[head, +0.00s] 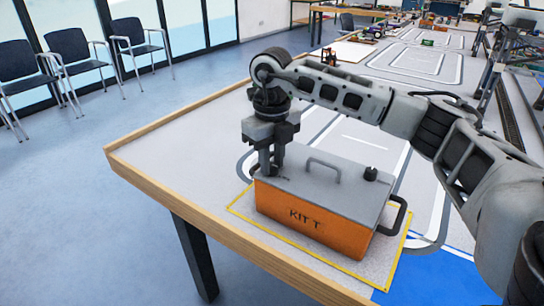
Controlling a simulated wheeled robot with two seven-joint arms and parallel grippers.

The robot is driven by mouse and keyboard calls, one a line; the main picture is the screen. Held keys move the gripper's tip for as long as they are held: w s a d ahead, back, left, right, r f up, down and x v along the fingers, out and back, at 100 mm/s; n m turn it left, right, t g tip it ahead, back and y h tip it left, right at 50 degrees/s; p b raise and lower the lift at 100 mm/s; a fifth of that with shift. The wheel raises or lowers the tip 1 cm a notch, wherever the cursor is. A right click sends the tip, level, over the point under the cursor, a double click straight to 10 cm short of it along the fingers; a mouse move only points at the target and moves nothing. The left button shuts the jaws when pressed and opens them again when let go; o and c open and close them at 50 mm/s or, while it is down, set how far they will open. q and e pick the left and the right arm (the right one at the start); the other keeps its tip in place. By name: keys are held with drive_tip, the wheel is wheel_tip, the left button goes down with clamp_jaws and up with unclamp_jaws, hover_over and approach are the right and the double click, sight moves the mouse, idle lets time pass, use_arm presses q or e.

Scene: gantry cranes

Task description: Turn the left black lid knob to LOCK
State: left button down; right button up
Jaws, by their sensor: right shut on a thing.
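An orange box with a grey lid (315,215), marked "KIT T", stands near the table's edge inside a yellow outline. A grey handle (324,165) is on the middle of its lid. A black knob (371,173) shows at the lid's right end. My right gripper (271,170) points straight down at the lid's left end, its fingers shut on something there. The fingers hide the left knob, so its position and any LOCK mark cannot be read. My left gripper is not in view.
The table (190,140) has a wooden edge and is clear left of the box. A black side handle (397,215) sticks out at the box's right. A blue patch (440,280) lies at the front right. Chairs (75,50) stand at the far left.

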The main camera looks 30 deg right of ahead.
sight(272, 165)
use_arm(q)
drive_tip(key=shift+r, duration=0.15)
use_arm(e)
drive_tip(key=shift+m, duration=0.3)
drive_tip(key=o, duration=1)
use_arm(q)
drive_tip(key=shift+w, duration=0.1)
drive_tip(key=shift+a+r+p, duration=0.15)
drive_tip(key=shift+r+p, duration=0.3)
drive_tip(key=shift+p, duration=0.75)
use_arm(e)
wheel_tip(272, 165, up, 16)
drive_tip(key=shift+a, duration=0.1)
